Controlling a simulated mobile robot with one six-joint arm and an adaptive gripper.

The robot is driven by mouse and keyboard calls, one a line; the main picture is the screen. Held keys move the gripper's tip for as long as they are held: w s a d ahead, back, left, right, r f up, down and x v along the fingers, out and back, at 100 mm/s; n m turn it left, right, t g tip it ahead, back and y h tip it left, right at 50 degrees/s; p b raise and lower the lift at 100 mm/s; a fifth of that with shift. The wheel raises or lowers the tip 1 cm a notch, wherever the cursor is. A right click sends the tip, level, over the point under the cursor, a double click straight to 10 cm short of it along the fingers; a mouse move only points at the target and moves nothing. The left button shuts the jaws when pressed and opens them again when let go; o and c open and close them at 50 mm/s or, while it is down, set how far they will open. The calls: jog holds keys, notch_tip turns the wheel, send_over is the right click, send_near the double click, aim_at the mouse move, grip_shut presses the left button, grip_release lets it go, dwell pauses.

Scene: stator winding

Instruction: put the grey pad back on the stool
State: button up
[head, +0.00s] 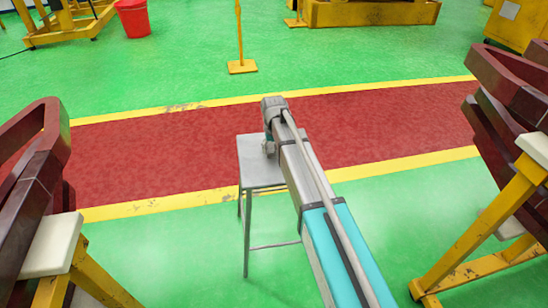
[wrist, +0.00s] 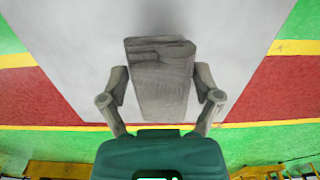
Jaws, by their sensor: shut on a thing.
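The grey pad (wrist: 160,82) is a block with a worn, streaked face, upright in the middle of the wrist view. My gripper (wrist: 160,84) is shut on it, one finger on each side. The stool's pale grey top (wrist: 75,75) fills much of the wrist view behind the pad; I cannot tell whether the pad touches it. In the head view the stool (head: 254,160) is a small metal one with thin legs, and my arm reaches over its right part. The pad is not clearly seen there, and my arm hides part of the stool top.
The stool stands by the near yellow line of a red floor lane (head: 400,125). Dark red coil frames on yellow stands flank it at left (head: 35,170) and right (head: 515,90). A yellow post (head: 241,66) and red bucket (head: 133,18) stand farther back. Green floor around the stool is clear.

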jog(key=shift+f+b, duration=1.1)
jog(key=shift+f, duration=0.3)
jog(key=shift+f, duration=0.1)
jog(key=o, duration=0.8)
notch_tip(320, 180, up, 12)
jog(key=p, duration=1.2)
jog(key=shift+s, duration=0.1)
